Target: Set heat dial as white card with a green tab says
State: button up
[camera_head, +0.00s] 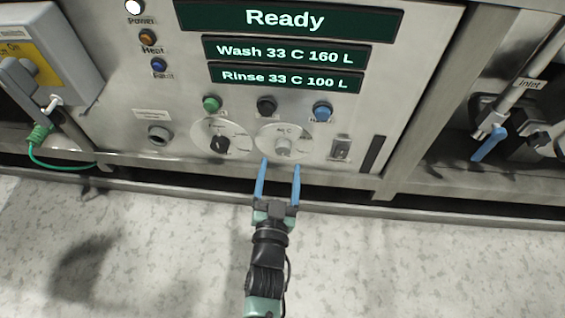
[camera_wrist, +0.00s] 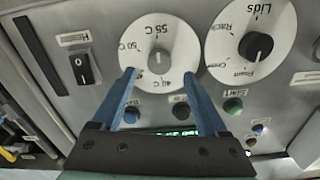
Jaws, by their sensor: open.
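The heat dial is the round white dial with temperature marks and a grey knob on the steel panel (camera_head: 284,131); it also shows in the wrist view (camera_wrist: 180,40), where 55 C is readable. Its grey knob (camera_head: 283,147) sits at the centre; I cannot tell its exact setting. My gripper (camera_head: 280,164) is open and empty, with its blue fingertips at the dial's lower edge in the head view. In the wrist view the fingertips (camera_wrist: 159,74) lie either side of the knob, apart from it. I see no white card with a green tab.
A second dial with a black knob (camera_head: 219,145) sits beside it, marked Lids in the wrist view. Green, black and blue buttons (camera_head: 322,112) lie above. A rocker switch (camera_head: 340,148) is to the right. The screen (camera_head: 285,18) reads Ready. The floor in front is clear.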

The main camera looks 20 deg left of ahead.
aim_at(283, 151)
jog(key=shift+b+x, duration=0.35)
jog(key=shift+x, duration=1.5)
grip_shut()
